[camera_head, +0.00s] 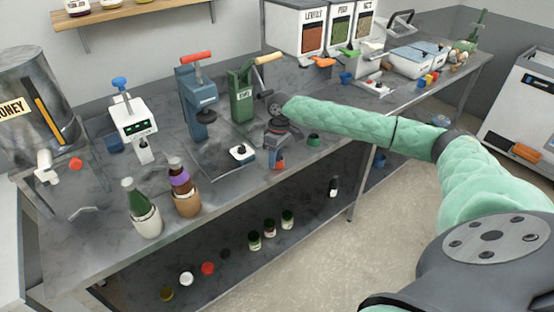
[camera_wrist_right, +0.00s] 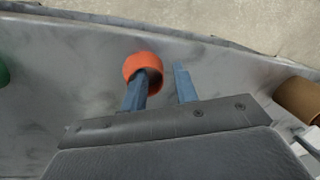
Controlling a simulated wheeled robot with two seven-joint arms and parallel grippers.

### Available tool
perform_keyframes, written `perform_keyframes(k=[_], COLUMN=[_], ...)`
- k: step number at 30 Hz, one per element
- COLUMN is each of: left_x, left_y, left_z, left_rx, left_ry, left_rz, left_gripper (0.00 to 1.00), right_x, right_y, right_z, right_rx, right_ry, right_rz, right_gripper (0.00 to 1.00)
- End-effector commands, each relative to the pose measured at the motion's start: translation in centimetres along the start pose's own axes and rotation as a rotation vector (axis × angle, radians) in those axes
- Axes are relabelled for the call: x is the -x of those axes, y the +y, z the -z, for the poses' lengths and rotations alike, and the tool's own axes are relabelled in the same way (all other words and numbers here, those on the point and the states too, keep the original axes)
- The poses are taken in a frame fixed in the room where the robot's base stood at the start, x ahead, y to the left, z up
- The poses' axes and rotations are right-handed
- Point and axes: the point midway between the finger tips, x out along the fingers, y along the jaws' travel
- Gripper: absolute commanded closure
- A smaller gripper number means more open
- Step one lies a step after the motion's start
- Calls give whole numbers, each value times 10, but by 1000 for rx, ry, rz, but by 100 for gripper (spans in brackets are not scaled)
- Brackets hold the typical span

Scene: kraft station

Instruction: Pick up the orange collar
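The orange collar (camera_wrist_right: 143,59) is a short hollow ring lying on the grey bench top in the right wrist view. My right gripper (camera_wrist_right: 164,82) has two blue fingers that stand apart, with a gap between them. The left finger in that view overlaps the collar's opening and seems to reach into it; I cannot tell whether it touches. The other finger is outside, to the right. In the head view my right gripper (camera_head: 279,155) points down at the bench's front edge, and the collar (camera_head: 277,166) shows partly below it. My left gripper is not in view.
A green cap (camera_head: 314,140) lies right of the gripper. Two bottles in brown and white cups (camera_head: 186,204) stand further left. Blue (camera_head: 197,105) and green (camera_head: 241,98) presses stand behind. A lower shelf holds jars.

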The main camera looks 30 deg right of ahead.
Motion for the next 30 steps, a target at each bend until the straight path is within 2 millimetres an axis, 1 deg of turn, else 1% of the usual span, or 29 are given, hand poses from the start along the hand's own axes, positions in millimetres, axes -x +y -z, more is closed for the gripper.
perform_keyframes(k=[8,9,11,13,14,26,30], left_x=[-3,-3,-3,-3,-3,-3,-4], left_y=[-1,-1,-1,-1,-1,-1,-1], left_z=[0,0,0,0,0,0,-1], left_rx=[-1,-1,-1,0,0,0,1], left_ry=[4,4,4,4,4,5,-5], left_rz=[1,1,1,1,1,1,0], left_gripper=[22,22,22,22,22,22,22], right_x=[-4,-4,-4,-4,-4,-3,2], right_y=[0,0,0,0,0,0,-1], right_z=[0,0,0,0,0,0,1], right_rx=[0,0,0,0,0,0,1], right_ry=[0,0,0,0,0,0,2], right_rz=[0,0,0,0,0,0,0], right_gripper=[71,73,84,98,100,100,100])
